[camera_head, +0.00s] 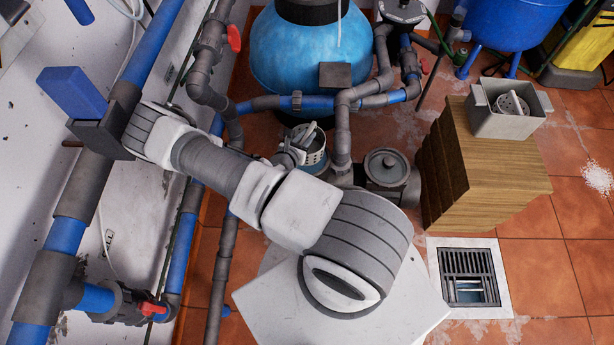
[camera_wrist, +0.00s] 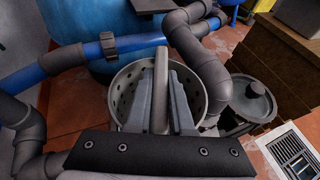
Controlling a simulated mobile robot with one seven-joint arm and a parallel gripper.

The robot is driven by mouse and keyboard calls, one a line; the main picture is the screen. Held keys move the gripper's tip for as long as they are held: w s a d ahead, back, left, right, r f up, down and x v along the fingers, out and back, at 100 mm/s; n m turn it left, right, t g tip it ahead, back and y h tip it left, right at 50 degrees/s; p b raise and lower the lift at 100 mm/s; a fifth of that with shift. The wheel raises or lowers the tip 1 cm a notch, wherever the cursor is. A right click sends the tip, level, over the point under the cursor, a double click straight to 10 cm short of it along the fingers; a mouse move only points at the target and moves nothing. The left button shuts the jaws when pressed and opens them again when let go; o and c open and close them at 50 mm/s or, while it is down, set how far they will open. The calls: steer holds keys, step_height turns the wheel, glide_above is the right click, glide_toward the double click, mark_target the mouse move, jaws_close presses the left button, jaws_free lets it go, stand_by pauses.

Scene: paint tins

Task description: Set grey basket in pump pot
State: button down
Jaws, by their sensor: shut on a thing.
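My gripper (camera_wrist: 160,102) is shut on the upright handle of the grey basket (camera_wrist: 125,92), a round tub with holes in its wall. In the head view the basket (camera_head: 316,156) hangs at the end of my arm, in front of the blue tank and left of the grey pipes. In the wrist view its rim surrounds my fingers. What lies directly under the basket is hidden.
Grey and blue pipes (camera_head: 343,125) rise close beside the basket. The blue tank (camera_head: 305,50) stands behind. A wooden block (camera_head: 480,165) bears a grey bin (camera_head: 507,120) with another perforated basket (camera_head: 513,103). A floor drain (camera_head: 470,275) lies at lower right.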

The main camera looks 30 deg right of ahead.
step_height(320, 180, down, 11)
steer(key=b, duration=0.4)
steer(key=shift+b, duration=0.3)
steer(key=shift+f+b, duration=0.3)
steer(key=shift+f, duration=0.3)
steer(key=c, duration=0.8)
jaws_free()
steer(key=r+p+v, duration=0.1)
steer(key=p+v, duration=0.3)
steer(key=v, duration=0.8)
